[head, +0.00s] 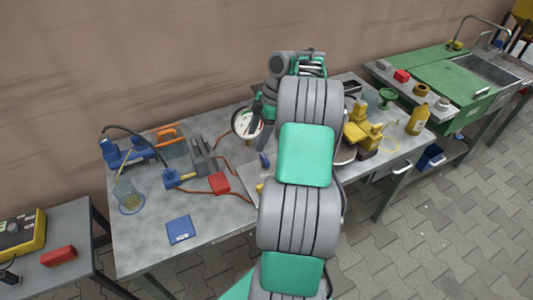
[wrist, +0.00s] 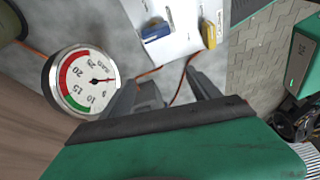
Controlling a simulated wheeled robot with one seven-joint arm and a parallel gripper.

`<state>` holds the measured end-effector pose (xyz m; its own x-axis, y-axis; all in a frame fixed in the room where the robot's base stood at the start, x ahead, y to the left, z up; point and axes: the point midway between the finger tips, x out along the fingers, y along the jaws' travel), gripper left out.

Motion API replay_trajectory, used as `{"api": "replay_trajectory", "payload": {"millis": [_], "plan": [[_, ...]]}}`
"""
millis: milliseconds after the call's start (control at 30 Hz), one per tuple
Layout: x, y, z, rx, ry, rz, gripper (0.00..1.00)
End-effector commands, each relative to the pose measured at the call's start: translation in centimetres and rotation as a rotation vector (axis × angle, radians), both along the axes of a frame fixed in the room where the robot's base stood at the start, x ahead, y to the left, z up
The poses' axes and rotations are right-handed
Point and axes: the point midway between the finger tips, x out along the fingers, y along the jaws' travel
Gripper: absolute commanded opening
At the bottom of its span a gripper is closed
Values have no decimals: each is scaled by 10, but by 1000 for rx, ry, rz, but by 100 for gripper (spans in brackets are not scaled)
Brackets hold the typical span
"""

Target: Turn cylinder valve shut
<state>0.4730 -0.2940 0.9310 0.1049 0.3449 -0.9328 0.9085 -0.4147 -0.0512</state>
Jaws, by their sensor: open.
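A round pressure gauge (head: 247,123) with a white face and a red and green scale stands over the back of the workbench. It shows large at the left of the wrist view (wrist: 82,80). My gripper (head: 260,106) is beside the gauge, mostly hidden behind my arm in the head view. In the wrist view its two dark fingers are apart, with a dark grey part (wrist: 149,94) visible between them; I cannot tell what it is. An olive rounded body (wrist: 10,24) shows at the top left, possibly the cylinder. I cannot make out the valve handle.
The workbench (head: 150,235) carries a blue tool (head: 128,152), a glass jar (head: 127,195), a red box (head: 219,183), a blue pad (head: 180,230) and yellow tools (head: 362,132). Red hoses cross it. A wall (head: 130,60) stands close behind. The bench's front left is fairly clear.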

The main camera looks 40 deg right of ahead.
Motion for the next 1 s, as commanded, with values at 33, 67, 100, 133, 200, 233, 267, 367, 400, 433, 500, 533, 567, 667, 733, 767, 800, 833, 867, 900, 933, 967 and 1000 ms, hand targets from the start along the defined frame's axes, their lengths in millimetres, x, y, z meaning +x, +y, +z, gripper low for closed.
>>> {"api": "replay_trajectory", "payload": {"millis": [33,67,100,133,200,233,267,367,400,433,500,533,567,667,733,767,800,833,867,900,933,967,1000], "plan": [[-12,-24,-12,8,-19,47,71],[-18,-32,-17,11,-30,78,71],[-23,-41,-22,11,-42,109,71],[-26,-45,-26,12,-48,125,71],[-29,-48,-33,12,-57,145,71],[-30,-48,-37,12,-57,149,71],[-29,-46,-42,13,-57,149,71],[-28,-39,-60,12,-56,147,71],[-26,-36,-66,13,-57,145,71],[-26,-34,-71,12,-57,144,71],[-24,-29,-83,11,-56,146,71],[-24,-27,-86,12,-56,144,71],[-23,-26,-90,12,-57,143,71],[-22,-23,-97,11,-57,142,71],[-22,-22,-99,10,-57,142,71],[-22,-22,-100,10,-57,142,71],[-22,-22,-100,10,-57,142,71],[-22,-22,-99,10,-57,142,71],[-22,-22,-99,10,-57,142,71],[-22,-22,-99,10,-57,142,71],[-22,-22,-99,10,-57,142,71],[-22,-22,-99,10,-57,142,68],[-22,-22,-99,10,-57,142,65]]}}
